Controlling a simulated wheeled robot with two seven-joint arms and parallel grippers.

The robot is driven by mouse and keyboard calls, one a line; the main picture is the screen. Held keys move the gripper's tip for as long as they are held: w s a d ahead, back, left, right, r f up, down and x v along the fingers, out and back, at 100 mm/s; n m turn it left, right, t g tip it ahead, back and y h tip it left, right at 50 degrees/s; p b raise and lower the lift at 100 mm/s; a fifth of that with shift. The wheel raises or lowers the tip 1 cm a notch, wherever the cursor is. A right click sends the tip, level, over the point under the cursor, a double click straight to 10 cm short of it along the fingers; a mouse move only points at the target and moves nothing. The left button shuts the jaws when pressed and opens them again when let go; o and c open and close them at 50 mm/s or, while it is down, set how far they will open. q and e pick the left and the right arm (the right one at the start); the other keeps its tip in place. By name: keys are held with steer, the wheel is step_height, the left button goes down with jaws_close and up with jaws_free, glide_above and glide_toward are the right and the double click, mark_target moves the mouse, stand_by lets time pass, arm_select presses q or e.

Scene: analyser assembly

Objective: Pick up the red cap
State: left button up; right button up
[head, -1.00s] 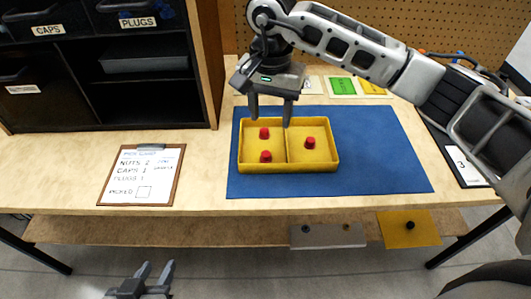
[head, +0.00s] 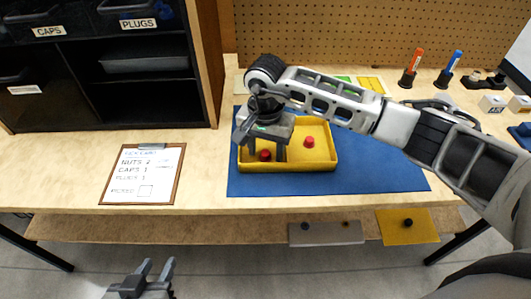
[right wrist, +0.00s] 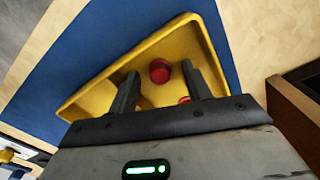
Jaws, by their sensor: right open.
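A yellow two-compartment tray (head: 333,155) holds red caps. One red cap (head: 264,155) is in the left compartment and another (head: 309,142) in the right one. The left compartment's back cap is hidden behind my right gripper in the head view. My right gripper (head: 266,153) points down over the left compartment, open. In the right wrist view a red cap (right wrist: 160,71) shows between its open fingers, and a second red piece (right wrist: 184,100) is partly hidden by the gripper body. Contact cannot be told. My left gripper (head: 156,267) is open and empty, low in front of the table.
The tray stands on a blue mat (head: 380,176). A clipboard (head: 142,175) lies to the left, before a black shelf unit (head: 150,95). Marker pens (head: 411,68) stand at the back right. A lower shelf holds a grey plate (head: 326,234) and a yellow plate (head: 407,227).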

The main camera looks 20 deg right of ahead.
steer(key=shift+c, duration=0.3)
steer(key=c, duration=1)
steer(key=shift+r, duration=0.1)
